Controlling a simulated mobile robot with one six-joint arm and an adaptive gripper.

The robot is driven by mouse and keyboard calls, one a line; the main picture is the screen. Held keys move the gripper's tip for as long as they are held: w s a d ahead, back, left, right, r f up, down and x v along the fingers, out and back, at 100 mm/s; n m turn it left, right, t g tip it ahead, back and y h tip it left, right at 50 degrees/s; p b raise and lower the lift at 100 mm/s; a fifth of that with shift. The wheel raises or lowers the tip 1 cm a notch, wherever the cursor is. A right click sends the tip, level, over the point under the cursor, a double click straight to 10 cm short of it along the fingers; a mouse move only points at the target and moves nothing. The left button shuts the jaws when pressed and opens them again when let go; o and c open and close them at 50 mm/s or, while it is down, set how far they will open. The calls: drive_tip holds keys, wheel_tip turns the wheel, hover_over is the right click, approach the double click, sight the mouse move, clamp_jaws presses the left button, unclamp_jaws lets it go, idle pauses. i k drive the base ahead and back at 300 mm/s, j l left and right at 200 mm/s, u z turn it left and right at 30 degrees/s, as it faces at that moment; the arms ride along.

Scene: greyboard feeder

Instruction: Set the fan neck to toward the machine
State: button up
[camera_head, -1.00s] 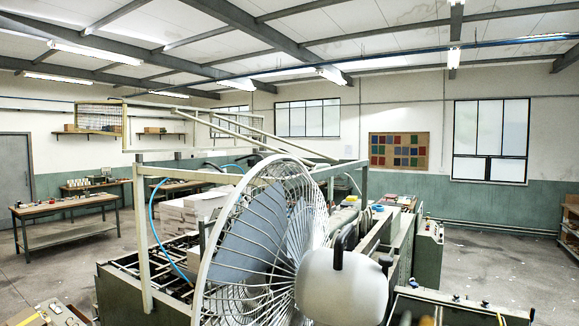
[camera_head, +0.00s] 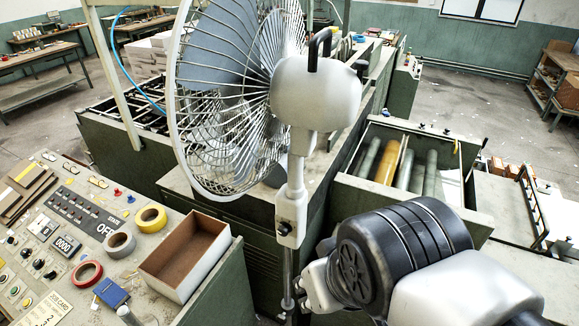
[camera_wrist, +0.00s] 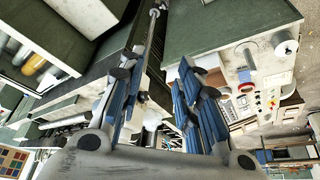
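The fan stands mid-picture in the head view. Its wire cage (camera_head: 228,95) faces left, and the pale motor housing (camera_head: 318,92) with a black handle is at the cage's right. The fan neck (camera_head: 290,190) runs down below the housing to a collar with a dark knob (camera_head: 285,228) and a thin rod. My arm is at lower right in the head view; its fingers cannot be made out there. In the wrist view my gripper (camera_wrist: 160,70) is open, its two blue-padded fingers apart. A thin grey rod (camera_wrist: 153,30) shows beyond the gap; I cannot tell whether it lies between the fingers.
A control panel (camera_head: 60,215) with tape rolls and an open box (camera_head: 187,262) are at lower left. A machine section with rollers (camera_head: 388,160) is right of the fan. A green machine body with board stacks (camera_head: 150,50) lies behind and left.

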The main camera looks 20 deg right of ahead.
sight(295, 187)
drive_tip(key=k+j+z, duration=0.1)
drive_tip(key=k+z, duration=0.15)
drive_tip(key=z, duration=0.15)
drive_tip(key=k+z, duration=0.25)
drive_tip(key=z, duration=0.15)
